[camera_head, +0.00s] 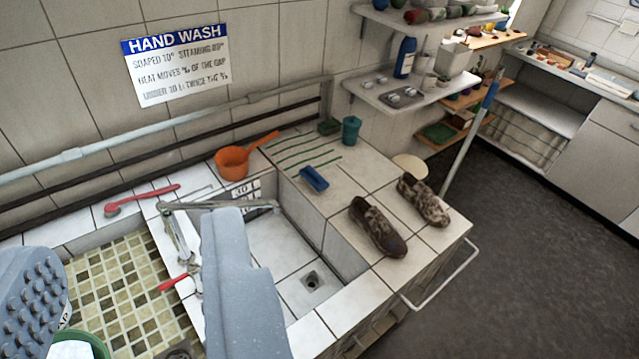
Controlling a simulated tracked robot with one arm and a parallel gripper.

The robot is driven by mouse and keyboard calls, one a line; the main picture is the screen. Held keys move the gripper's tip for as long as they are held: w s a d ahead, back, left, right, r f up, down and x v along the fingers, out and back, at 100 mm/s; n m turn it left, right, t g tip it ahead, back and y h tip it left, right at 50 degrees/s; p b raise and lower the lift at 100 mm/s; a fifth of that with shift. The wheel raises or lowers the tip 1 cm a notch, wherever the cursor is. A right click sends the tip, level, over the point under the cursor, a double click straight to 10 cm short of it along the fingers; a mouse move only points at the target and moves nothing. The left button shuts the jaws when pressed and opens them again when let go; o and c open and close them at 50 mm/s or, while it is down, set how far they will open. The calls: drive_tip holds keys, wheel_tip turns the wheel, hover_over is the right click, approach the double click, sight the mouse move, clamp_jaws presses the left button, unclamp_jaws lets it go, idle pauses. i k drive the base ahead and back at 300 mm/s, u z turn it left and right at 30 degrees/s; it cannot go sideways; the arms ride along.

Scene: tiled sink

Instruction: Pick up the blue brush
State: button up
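A small blue brush (314,179) lies on the white tiled ledge behind the sink basin, near the basin's back edge. Its bristles are hard to make out at this size. Two grey fingers of my gripper (135,245) rise from the bottom of the view, the left one with a studded pad. They stand wide apart with nothing held between them. The gripper is to the left of the brush and nearer the camera, apart from it.
An orange pot (232,164) and a green cup (350,131) stand on the ledge. Two brown shoes (378,228) sit right of the brush. A metal tap (178,232) stands left of the basin (285,255). A pole (470,140) leans at the right. Dark floor is clear.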

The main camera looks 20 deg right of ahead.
sight(317, 182)
drive_tip(key=z, duration=0.05)
drive_tip(key=k, duration=0.45)
drive_tip(key=z, duration=1.7)
drive_tip(key=i, duration=2.6)
drive_tip(key=u, duration=2.45)
